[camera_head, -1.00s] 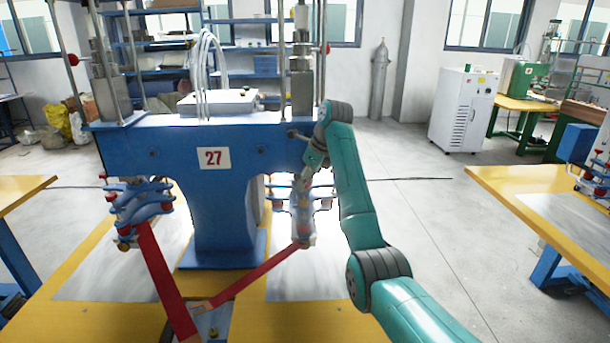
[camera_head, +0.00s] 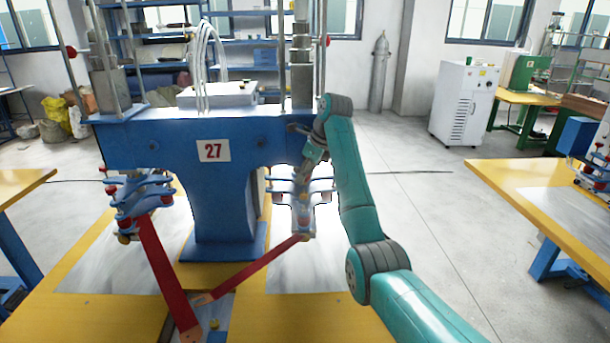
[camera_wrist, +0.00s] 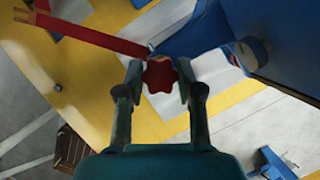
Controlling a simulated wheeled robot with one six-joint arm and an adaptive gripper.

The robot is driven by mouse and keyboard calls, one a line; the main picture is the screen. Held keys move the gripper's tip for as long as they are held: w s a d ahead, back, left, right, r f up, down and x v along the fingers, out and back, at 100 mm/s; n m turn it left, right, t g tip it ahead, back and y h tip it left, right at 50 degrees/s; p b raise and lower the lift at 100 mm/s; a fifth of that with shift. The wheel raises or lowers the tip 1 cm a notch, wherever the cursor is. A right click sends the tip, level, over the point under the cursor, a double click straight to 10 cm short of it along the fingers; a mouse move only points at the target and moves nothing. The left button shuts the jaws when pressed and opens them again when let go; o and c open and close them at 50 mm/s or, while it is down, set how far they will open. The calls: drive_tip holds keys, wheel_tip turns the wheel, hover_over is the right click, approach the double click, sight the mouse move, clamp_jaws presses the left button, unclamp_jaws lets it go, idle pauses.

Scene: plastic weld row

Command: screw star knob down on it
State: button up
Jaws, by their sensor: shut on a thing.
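In the wrist view a red star knob (camera_wrist: 160,76) sits between the two fingertips of my gripper (camera_wrist: 160,82), which is shut on it. In the head view my gripper (camera_head: 309,160) is at the right side of the blue welding machine (camera_head: 225,205) marked 27, just above its right clamp stack (camera_head: 302,188). The knob is too small to make out there. What lies under the knob is hidden in the wrist view, so I cannot tell whether it touches a thread.
Red bars (camera_head: 165,270) run from the clamps to the front of the yellow table (camera_head: 110,318). A second yellow table (camera_head: 540,200) stands at the right. A white cabinet (camera_head: 463,103) stands behind. The floor between is clear.

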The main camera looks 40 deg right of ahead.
sight(305, 183)
drive_tip(key=shift+f, duration=0.15)
drive_tip(key=shift+f, duration=0.55)
drive_tip(key=shift+f, duration=0.8)
idle(1.8)
drive_tip(key=m+h, duration=0.1)
drive_tip(key=m, duration=0.1)
drive_tip(key=m+h, duration=0.1)
drive_tip(key=m, duration=0.2)
drive_tip(key=shift+a, duration=0.15)
drive_tip(key=shift+m+h, duration=0.6)
drive_tip(key=shift+m, duration=0.9)
drive_tip(key=o, duration=0.9)
